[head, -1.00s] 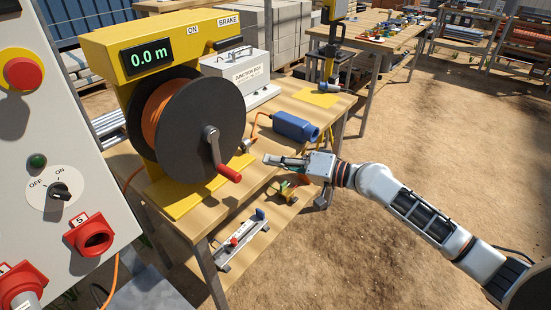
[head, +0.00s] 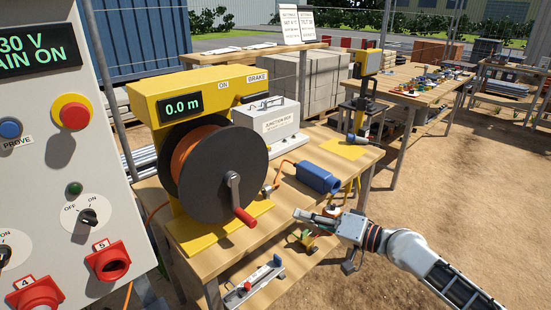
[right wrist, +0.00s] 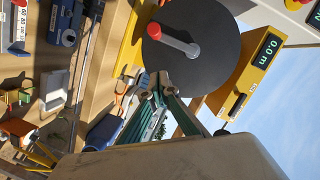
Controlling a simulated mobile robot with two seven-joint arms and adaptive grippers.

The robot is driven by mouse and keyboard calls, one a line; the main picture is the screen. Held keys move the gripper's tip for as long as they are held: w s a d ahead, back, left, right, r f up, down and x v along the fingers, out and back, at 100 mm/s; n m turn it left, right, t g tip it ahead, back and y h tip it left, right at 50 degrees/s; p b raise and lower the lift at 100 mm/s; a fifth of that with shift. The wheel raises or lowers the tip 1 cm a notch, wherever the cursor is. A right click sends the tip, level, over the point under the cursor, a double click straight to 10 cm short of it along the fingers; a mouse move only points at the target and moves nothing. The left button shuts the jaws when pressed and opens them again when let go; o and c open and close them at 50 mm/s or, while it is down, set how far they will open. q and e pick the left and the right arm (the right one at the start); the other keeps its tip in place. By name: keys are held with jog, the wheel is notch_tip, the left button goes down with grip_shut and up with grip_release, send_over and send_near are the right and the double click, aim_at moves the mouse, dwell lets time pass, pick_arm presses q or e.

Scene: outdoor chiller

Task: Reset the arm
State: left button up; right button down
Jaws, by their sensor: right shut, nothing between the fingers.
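My right arm comes in from the lower right of the head view. Its gripper (head: 314,216) is shut and empty, pointing left in front of the bench's front edge. The cable reel (head: 212,170) with its red-handled crank stands left of the gripper, apart from it. In the right wrist view the shut fingers (right wrist: 152,85) show in front of the black reel disc (right wrist: 190,25), and the picture is turned on its side. A blue connector (head: 318,178) lies on the bench just behind the gripper. My left gripper is not in view.
A control panel (head: 55,160) with red sockets fills the left side. The yellow reel stand reads 0.0 m on its display (head: 182,107). A junction box (head: 268,125) stands behind the connector. A lower shelf (head: 262,290) holds small tools. Open sandy ground (head: 460,190) lies to the right.

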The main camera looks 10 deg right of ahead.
jog(key=s+f+n+h, duration=0.1)
jog(key=s+f+h, duration=0.1)
jog(key=s+f, duration=0.6)
jog(key=s+f+n+h, duration=0.2)
jog(key=s+f+h, duration=0.15)
jog(key=f, duration=0.75)
jog(key=s+d+f+n+h, duration=0.1)
jog(key=s+d+f+h, duration=0.1)
jog(key=s+f, duration=0.3)
jog(key=s+d+f+n+h, duration=0.1)
jog(key=s+d+f, duration=0.3)
jog(key=s, duration=0.6)
jog(key=shift+s+d+f+n+h, duration=0.3)
jog(key=shift+f+n+h, duration=0.1)
jog(key=shift+f+h, duration=0.35)
